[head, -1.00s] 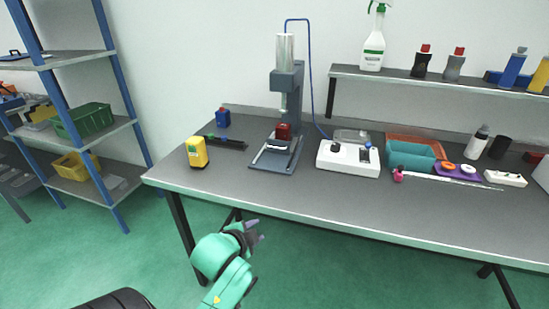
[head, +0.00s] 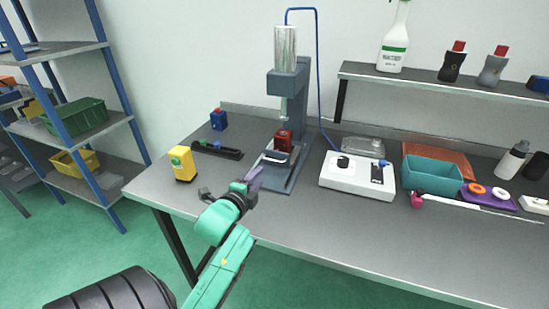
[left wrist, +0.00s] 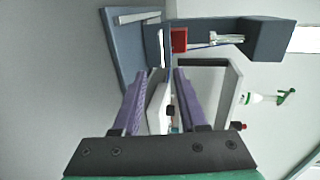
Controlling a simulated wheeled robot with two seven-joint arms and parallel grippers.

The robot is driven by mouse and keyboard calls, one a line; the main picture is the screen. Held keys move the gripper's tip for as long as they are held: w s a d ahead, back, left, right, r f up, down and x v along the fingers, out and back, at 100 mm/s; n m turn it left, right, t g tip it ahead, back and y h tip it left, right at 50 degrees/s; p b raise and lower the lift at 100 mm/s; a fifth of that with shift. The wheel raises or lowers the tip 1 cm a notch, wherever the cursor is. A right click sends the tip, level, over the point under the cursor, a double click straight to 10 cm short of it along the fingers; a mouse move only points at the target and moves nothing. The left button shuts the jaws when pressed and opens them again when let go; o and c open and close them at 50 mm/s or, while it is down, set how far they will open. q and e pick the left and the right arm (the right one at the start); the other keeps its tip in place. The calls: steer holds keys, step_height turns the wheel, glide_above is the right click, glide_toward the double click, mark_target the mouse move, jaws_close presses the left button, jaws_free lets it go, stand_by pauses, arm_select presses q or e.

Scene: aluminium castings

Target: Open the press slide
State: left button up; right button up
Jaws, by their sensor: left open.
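The press (head: 287,84) stands on the bench, with a blue-grey frame and base and a silver cylinder on top. A red block (head: 283,139) sits low in it, above the base. A pale bar (head: 274,157), which looks like the slide's handle, lies at the front of the base. My left gripper (head: 254,177) is open and empty, just in front and left of the press base, apart from it. In the left wrist view its purple fingers (left wrist: 160,76) are spread, with the press base (left wrist: 126,55) and red block (left wrist: 179,40) beyond. My right gripper is not in view.
A white control box (head: 357,178) stands right of the press. A yellow device (head: 183,164), a black tool (head: 217,150) and a blue item (head: 218,120) lie to its left. A teal bin (head: 432,177) is farther right. The bench front is mostly clear.

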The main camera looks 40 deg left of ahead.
arm_select(q)
steer(key=x, duration=0.3)
steer(key=shift+w+a+r, duration=0.15)
steer(key=shift+w+r, duration=0.15)
steer(key=shift+w, duration=0.05)
steer(key=x, duration=0.8)
steer(key=shift+w+f+p, duration=0.2)
steer(key=shift+f+p, duration=0.15)
steer(key=shift+p, duration=0.05)
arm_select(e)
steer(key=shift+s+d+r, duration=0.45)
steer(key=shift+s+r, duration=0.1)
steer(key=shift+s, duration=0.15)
arm_select(q)
steer(key=shift+c, duration=0.4)
steer(key=c, duration=0.5)
jaws_close()
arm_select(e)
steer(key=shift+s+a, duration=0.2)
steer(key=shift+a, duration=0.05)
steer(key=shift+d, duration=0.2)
